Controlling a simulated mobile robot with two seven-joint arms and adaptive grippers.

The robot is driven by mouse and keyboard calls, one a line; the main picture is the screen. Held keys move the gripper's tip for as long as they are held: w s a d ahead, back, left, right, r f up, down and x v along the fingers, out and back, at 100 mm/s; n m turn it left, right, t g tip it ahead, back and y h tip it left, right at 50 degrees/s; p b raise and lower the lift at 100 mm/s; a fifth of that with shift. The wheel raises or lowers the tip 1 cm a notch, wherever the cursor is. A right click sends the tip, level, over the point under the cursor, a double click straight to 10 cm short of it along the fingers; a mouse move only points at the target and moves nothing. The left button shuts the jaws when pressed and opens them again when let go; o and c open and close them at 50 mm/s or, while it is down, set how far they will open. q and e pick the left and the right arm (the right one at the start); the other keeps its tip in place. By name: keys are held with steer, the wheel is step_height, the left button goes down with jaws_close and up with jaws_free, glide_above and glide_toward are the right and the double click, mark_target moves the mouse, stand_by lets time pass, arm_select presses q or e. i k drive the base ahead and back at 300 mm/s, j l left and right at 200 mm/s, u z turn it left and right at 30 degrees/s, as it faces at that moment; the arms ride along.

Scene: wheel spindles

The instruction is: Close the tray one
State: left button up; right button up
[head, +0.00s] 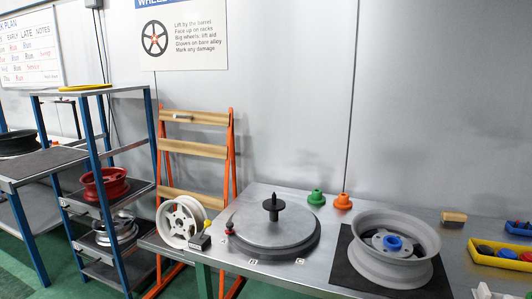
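Which thing the task calls the tray one is not clear from this view. A yellow tray (488,260) with dark and blue small parts lies at the right end of the bench. Behind it is a blue tray (514,231), cut off by the right edge. A round turntable (255,222) with an upright black spindle (270,207) stands on the bench. A grey wheel (370,268) lies flat on a black mat (341,268), with a blue piece (393,243) at its hub.
A green cone (316,198) and an orange cone (343,202) stand at the bench's back. A white wheel (180,222) is upright left of the turntable. A shelf unit holds a red wheel (105,184) and a silver wheel (116,231). A wooden brush-like block (454,218) sits right.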

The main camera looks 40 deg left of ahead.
mark_target(22, 171)
steer(key=u, duration=2.75)
steer(key=i, duration=0.2)
